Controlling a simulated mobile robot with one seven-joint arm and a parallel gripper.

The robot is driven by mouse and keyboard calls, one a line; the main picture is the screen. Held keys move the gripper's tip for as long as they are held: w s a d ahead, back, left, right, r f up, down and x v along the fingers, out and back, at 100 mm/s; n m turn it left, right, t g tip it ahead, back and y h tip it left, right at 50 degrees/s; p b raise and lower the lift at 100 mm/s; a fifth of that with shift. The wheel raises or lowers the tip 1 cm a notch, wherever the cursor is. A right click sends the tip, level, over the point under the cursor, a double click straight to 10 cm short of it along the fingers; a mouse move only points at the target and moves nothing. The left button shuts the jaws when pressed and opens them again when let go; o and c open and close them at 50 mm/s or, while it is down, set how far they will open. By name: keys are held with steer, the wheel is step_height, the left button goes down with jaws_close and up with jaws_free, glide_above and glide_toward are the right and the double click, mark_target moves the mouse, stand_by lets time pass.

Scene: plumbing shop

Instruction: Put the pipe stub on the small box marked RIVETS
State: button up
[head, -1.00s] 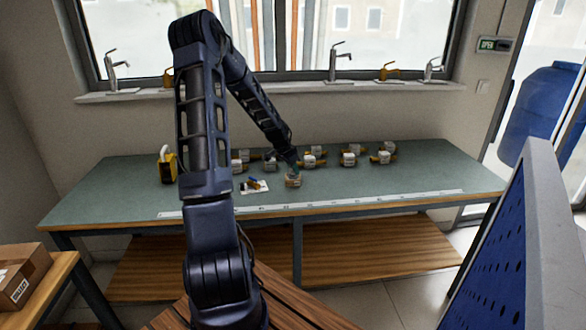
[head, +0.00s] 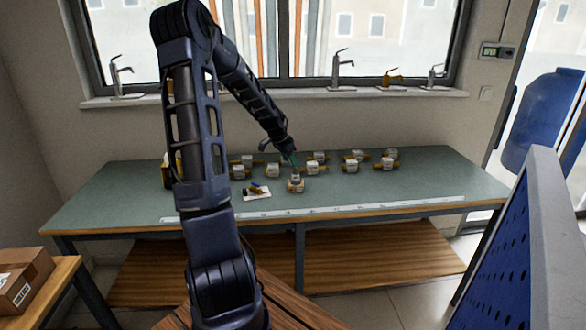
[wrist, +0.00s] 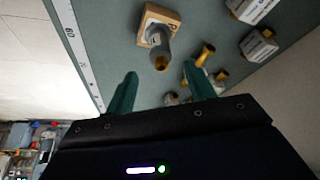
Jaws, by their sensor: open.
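A small cardboard box (head: 296,188) sits near the front middle of the bench. It also shows at the top of the wrist view (wrist: 147,32). Its marking is too small to read. A grey pipe stub with a brass-coloured end (wrist: 159,46) stands on this box, end toward the wrist camera. It looks like the small pale piece on top of the box in the head view (head: 295,178). My gripper (wrist: 160,86) is open and empty, with green fingers apart from the stub. In the head view my gripper (head: 293,160) is above the box.
Several similar boxes with brass fittings (head: 312,169) stand behind and to the right. A white card with small blue and dark items (head: 257,193) lies left of the box. A white ruler strip (head: 380,208) runs along the bench's front. The bench's right end is clear.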

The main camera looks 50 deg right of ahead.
steer(key=w+a+r+n+t+y, duration=0.1)
steer(key=w+a+r+n+t, duration=0.25)
steer(key=a, duration=0.75)
steer(key=w+a+r+n+y, duration=0.1)
steer(key=w+a+r+n, duration=0.25)
steer(key=a+r, duration=0.6)
steer(key=w+a+r+n+t+y, duration=0.1)
steer(key=w+a+r+n, duration=0.2)
steer(key=a, duration=1)
steer(key=s+a+r+n, duration=0.1)
steer(key=s+a+n, duration=0.3)
steer(key=a, duration=0.4)
steer(key=s+a+r+n+t+y, duration=0.1)
steer(key=s+a+n, duration=0.2)
steer(key=s+a, duration=0.2)
steer(key=s+a+r+n, duration=0.2)
steer(key=s+a+n, duration=0.2)
steer(key=a, duration=0.7)
steer(key=shift+s+a+n, duration=0.3)
steer(key=shift+s+a, duration=0.1)
steer(key=shift+s, duration=0.15)
steer(key=shift+t, duration=0.25)
